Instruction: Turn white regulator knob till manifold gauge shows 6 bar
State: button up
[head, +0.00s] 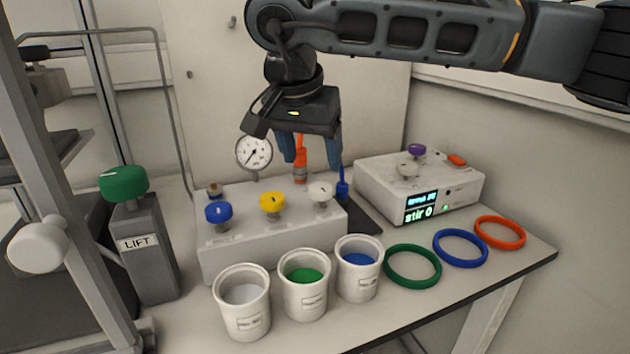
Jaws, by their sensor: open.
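The white manifold block (270,250) stands on the bench. Its round gauge (254,152) rises at the back left with a white dial and dark needle; the scale is too small to read. On top of the block are a blue knob (218,212), a yellow knob (272,203) and a white knob (320,191), from left to right. My gripper (312,163) points down above the right part of the block, its two blue fingers apart and empty. The fingertips appear above the white knob; I cannot tell the exact gap in depth.
Three cups (243,303) stand in front of the block. A stirrer box (425,190) with its own knobs is at right, near green (413,282), blue and orange rings. An orange fitting (300,168) stands behind the block. A LIFT post (148,255) with a green knob is at left.

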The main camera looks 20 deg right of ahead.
aim_at(320, 187)
jog(key=x, duration=0.8)
jog(key=shift+d+r, duration=0.15)
jog(key=shift+d, duration=0.1)
jog(key=shift+c, duration=0.2)
jog(key=c, duration=1)
